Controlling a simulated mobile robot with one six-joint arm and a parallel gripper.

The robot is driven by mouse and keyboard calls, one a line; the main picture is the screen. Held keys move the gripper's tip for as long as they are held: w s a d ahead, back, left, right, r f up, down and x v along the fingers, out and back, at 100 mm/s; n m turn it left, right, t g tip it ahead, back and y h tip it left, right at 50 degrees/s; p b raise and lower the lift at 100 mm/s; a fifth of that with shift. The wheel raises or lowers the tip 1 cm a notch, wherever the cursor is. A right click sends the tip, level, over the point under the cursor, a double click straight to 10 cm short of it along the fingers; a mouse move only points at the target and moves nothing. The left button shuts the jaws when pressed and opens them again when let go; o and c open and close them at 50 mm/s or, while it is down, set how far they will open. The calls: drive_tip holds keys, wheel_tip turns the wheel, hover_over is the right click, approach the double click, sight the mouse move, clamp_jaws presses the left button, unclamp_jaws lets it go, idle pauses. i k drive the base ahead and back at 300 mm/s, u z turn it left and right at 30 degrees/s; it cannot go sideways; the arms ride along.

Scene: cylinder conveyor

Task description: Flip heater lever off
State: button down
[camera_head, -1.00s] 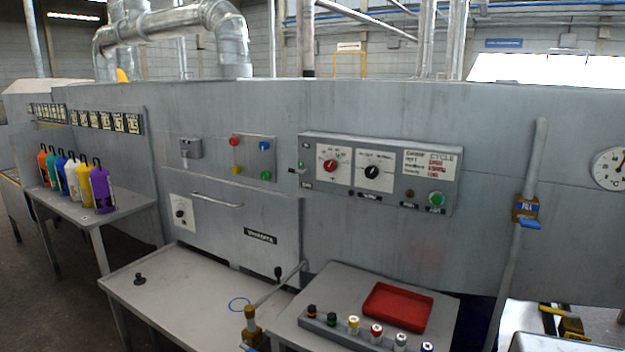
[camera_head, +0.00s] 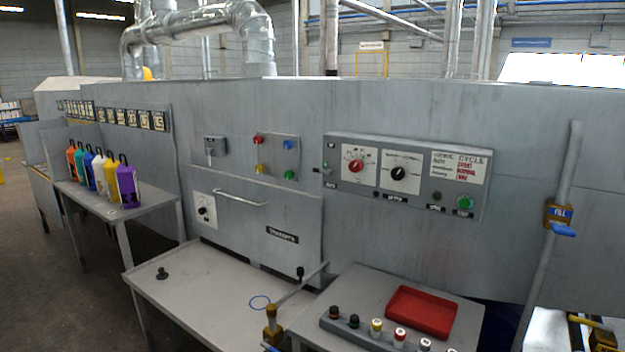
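A small grey switch box (camera_head: 216,146) with a short pale lever (camera_head: 209,158) pointing down is on the grey machine wall, left of centre. A grey control panel (camera_head: 328,150) to its right carries a red knob (camera_head: 356,165), a black knob (camera_head: 398,173) and a green button (camera_head: 465,203). A small dark lever (camera_head: 322,170) sticks out at the panel's left end, beside a green spot. No readable label shows which one is the heater lever. My gripper is not in view.
A plate with several coloured buttons (camera_head: 276,157) is beside the switch box. Below are a hatch with a handle (camera_head: 240,199), a grey table (camera_head: 205,290) and a red tray (camera_head: 420,312). Coloured bottles (camera_head: 127,183) stand on the left table. A FILL valve (camera_head: 558,215) is at right.

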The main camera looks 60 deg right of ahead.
sight(314, 169)
drive_tip(key=u, duration=0.05)
drive_tip(key=i, duration=1)
drive_tip(key=z, duration=0.05)
